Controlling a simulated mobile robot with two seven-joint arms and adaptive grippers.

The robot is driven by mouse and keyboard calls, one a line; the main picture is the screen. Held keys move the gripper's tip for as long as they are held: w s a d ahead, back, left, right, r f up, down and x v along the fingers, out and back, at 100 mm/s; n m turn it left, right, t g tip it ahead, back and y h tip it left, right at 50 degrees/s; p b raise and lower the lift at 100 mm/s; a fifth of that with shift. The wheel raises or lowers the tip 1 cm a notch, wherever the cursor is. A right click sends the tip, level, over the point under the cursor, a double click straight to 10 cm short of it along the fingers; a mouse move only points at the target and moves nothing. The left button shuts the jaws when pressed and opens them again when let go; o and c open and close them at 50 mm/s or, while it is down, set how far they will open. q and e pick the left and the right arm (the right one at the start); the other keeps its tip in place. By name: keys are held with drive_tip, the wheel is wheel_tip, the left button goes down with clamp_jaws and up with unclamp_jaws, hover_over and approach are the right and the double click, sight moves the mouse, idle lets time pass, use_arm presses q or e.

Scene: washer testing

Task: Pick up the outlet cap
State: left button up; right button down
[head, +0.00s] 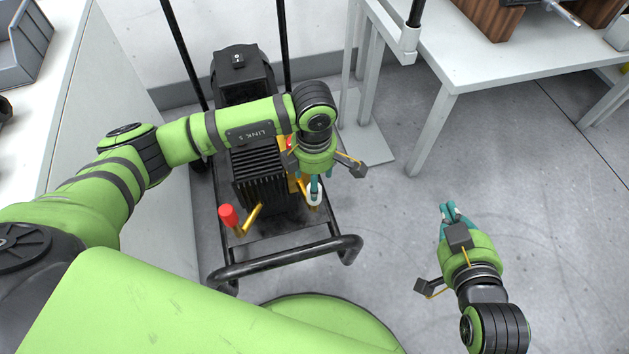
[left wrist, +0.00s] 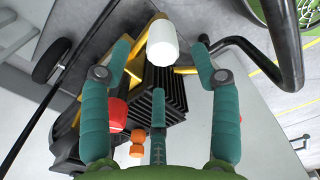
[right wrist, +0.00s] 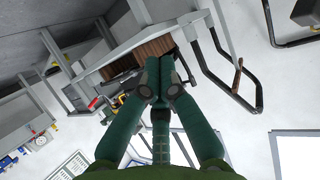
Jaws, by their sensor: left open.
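A white cap (left wrist: 162,43) sits on a yellow pipe of the pressure washer (head: 262,165). In the head view the white cap (head: 315,198) shows just below the fingers of my left gripper (head: 321,187). In the left wrist view my left gripper (left wrist: 161,50) is open, with one teal finger on each side of the cap; I see no contact. No label shows which cap is the outlet cap. My right gripper (head: 450,212) is shut and empty, away from the washer.
The washer's black handle bar (head: 285,259) curves in front of the caps. A white bench (head: 60,110) stands at the left and a grey table (head: 480,60) at the upper right. Bare floor (head: 560,190) lies open at the right.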

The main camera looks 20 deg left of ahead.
use_arm(q)
drive_tip(key=shift+s+d+f, duration=0.15)
drive_tip(key=shift+s+f, duration=0.05)
drive_tip(key=shift+f, duration=0.45)
wheel_tip(320, 180, down, 4)
drive_tip(key=shift+f+b, duration=0.2)
drive_tip(key=shift+b, duration=0.75)
drive_tip(key=shift+f, duration=0.15)
drive_tip(key=c, duration=0.9)
use_arm(e)
drive_tip(key=a+r+t+y, duration=0.1)
drive_tip(key=a+r+t, duration=0.1)
drive_tip(key=r, duration=0.3)
drive_tip(key=a+r+n+t+y, duration=0.1)
drive_tip(key=r+t+y, duration=0.1)
drive_tip(key=r+t, duration=0.2)
wheel_tip(320, 180, up, 2)
drive_tip(key=shift+w+a+r, duration=0.25)
drive_tip(key=shift+w+a, duration=0.1)
drive_tip(key=shift+w, duration=0.05)
